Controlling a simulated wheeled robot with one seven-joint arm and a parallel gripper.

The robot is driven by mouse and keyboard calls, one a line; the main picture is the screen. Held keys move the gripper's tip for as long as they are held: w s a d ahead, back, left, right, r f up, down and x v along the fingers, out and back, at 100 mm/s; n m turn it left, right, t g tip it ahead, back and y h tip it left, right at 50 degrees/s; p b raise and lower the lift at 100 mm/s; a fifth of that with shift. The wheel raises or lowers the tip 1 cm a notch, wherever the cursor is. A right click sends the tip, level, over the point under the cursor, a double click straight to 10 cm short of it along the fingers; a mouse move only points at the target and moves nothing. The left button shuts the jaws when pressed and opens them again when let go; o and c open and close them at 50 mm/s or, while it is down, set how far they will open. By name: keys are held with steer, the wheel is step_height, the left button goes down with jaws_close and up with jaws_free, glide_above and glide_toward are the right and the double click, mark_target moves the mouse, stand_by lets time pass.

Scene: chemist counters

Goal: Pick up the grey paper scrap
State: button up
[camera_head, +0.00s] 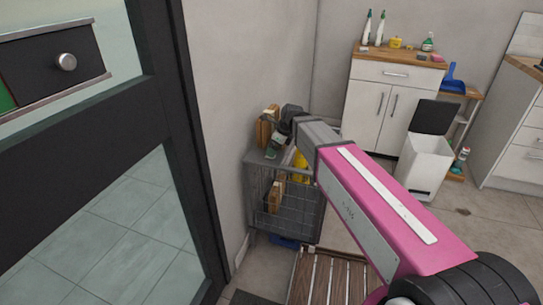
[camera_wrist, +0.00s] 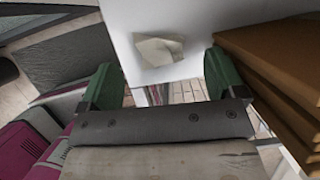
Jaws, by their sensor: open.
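The paper scrap (camera_wrist: 158,50), pale grey-beige and crumpled, lies on a light flat surface (camera_wrist: 200,18) in the wrist view. My gripper (camera_wrist: 161,68) is open, with its two green fingers on either side of the scrap's lower edge and nothing between them. The scrap appears just beyond the fingertips; I cannot tell the remaining height. In the head view my gripper (camera_head: 274,148) is over the top of a grey wire cart (camera_head: 253,158) by the wall. I cannot make out the scrap there.
Brown stacked boxes (camera_wrist: 280,60) stand close to the right finger in the wrist view. A wall (camera_head: 240,70) is behind the cart. A dark-framed glass door (camera_head: 180,130) is at left. A white cabinet (camera_head: 372,110) and white bin (camera_head: 424,168) stand at right.

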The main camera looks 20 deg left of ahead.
steer(key=shift+x, duration=1.6)
steer(key=c, duration=1)
steer(key=shift+r, duration=0.1)
steer(key=shift+c, duration=0.7)
